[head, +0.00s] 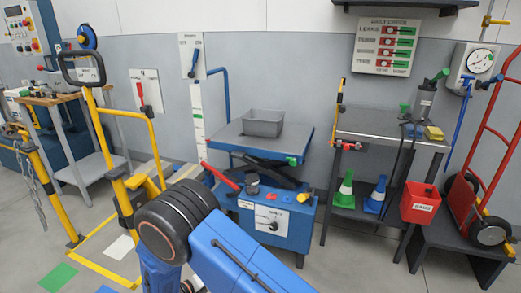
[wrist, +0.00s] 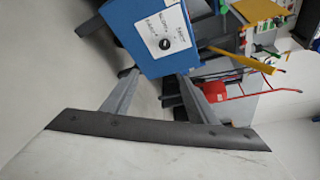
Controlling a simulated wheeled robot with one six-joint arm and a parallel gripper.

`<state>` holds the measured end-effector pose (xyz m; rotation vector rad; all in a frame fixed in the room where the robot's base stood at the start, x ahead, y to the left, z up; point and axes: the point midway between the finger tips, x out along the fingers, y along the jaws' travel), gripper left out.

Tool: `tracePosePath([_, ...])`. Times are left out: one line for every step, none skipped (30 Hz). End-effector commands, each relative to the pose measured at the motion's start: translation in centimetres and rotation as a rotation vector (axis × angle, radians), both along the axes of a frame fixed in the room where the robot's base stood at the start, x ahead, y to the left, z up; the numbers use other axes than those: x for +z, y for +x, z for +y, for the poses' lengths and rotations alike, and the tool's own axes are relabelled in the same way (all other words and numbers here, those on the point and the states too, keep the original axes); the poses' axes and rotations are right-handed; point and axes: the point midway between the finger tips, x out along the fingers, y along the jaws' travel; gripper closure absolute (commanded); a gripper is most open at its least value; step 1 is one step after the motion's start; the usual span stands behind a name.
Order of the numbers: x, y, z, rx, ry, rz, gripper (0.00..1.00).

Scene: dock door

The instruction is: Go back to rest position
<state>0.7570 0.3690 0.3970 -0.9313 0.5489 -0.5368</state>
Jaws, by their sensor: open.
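My gripper (wrist: 157,76) shows in the wrist view as two grey fingers standing apart, reaching up from a dark bar. It is open, and nothing is between the fingers. In the head view, the same blue base (head: 290,232) stands behind my blue arm, which crosses the lower middle. The gripper itself is not visible in the head view.
A grey bin (head: 264,123) sits on the lift table. A workbench (head: 385,130) with cones below, a red bucket (head: 420,203) and a red hand truck (head: 482,150) are at right. A yellow-framed truck (head: 118,180) stands left. Grey floor shows at lower left.

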Motion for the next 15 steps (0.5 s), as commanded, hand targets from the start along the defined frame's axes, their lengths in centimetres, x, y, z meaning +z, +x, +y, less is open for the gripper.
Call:
tracePosePath([0.4,0.1,-0.3,-0.010,0.011,-0.003,0.47])
tracePosePath([0.6,0.2,-0.5,-0.017,0.018,-0.004,0.47])
tracePosePath([0.9,0.4,-0.7,-0.026,0.028,-0.008,0.47])
tracePosePath([1.2,0.4,-0.9,-0.033,0.035,-0.010,0.47])
tracePosePath([1.4,0.5,-1.2,-0.042,0.043,-0.012,0.47])
tracePosePath([1.8,0.6,-1.5,-0.055,0.056,-0.016,0.47])
tracePosePath([2.1,0.7,-1.8,-0.064,0.064,-0.020,0.47])
tracePosePath([2.4,0.8,-2.1,-0.074,0.075,-0.023,0.47])
tracePosePath([2.9,1.0,-2.6,-0.090,0.089,-0.027,0.47])
tracePosePath([3.2,1.1,-2.9,-0.100,0.099,-0.031,0.47])
tracePosePath([3.7,1.2,-3.3,-0.114,0.113,-0.036,0.47])
tracePosePath([4.1,1.3,-3.8,-0.131,0.130,-0.041,0.47])
tracePosePath([4.6,1.5,-4.2,-0.146,0.143,-0.046,0.47])
tracePosePath([5.0,1.6,-4.6,-0.161,0.159,-0.051,0.47])
tracePosePath([5.7,1.8,-5.3,-0.184,0.181,-0.059,0.47])
